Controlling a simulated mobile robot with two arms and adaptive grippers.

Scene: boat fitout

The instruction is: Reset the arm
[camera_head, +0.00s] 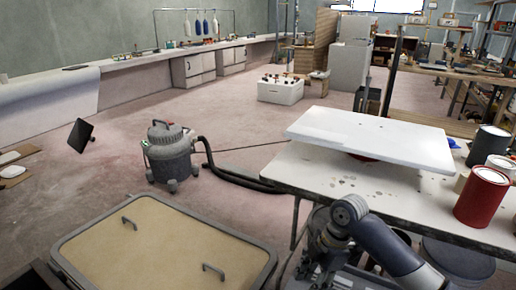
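My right arm (386,247) comes in at the bottom right, with a grey joint bent up in front of the work table's (470,220) near edge. A dark, cluttered part below that joint may be my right gripper (322,248). Its fingers are not clear, so I cannot tell if it is open, shut or holding something. My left arm and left gripper are not in view.
A white board (372,137) lies on the table. A red can (482,196) and a dark can (488,145) stand at its right. A grey vacuum (169,152) with a black hose stands left of the table. A tan-topped panel with handles (165,250) is at bottom left. Floor is open behind.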

